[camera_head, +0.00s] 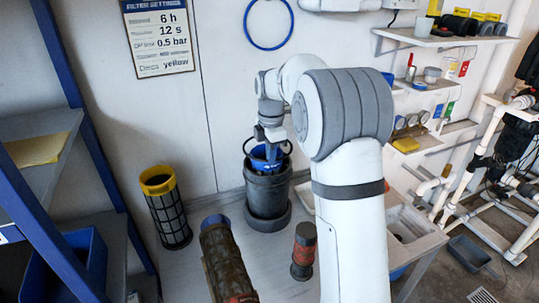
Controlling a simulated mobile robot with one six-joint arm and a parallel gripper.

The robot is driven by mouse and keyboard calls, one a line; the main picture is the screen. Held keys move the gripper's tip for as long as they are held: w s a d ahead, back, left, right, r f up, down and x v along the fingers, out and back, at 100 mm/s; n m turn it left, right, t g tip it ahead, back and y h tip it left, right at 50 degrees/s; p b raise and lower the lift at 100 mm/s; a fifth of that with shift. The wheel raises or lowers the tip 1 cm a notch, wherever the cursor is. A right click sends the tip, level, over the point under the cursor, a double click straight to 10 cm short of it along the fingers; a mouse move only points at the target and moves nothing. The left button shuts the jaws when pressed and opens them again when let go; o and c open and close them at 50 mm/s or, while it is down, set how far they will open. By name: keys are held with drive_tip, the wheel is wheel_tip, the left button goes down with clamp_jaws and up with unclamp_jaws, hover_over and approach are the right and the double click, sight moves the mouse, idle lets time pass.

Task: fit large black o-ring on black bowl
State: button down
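My gripper (268,150) points down over the bowl's top opening. A thin black loop (246,146), which looks like the large black o-ring, shows at both sides of my gripper, at or just above the rim. I cannot tell whether it touches the bowl or is held. Blue parts at the gripper's tip hide the opening. The fingers are too small and covered to tell whether they are open or shut.
A blue ring (264,24) hangs on the wall. Shelving (40,135) is at left, white pipes (480,150) at right.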

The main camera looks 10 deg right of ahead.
sight(271, 176)
drive_tip(key=shift+f, duration=0.2)
drive_tip(key=shift+f+b, duration=1.5)
drive_tip(key=shift+f, duration=0.9)
drive_tip(key=c, duration=1.6)
unclamp_jaws()
drive_tip(key=shift+r, duration=0.1)
wheel_tip(271, 176, up, 8)
drive_tip(key=shift+f, duration=0.1)
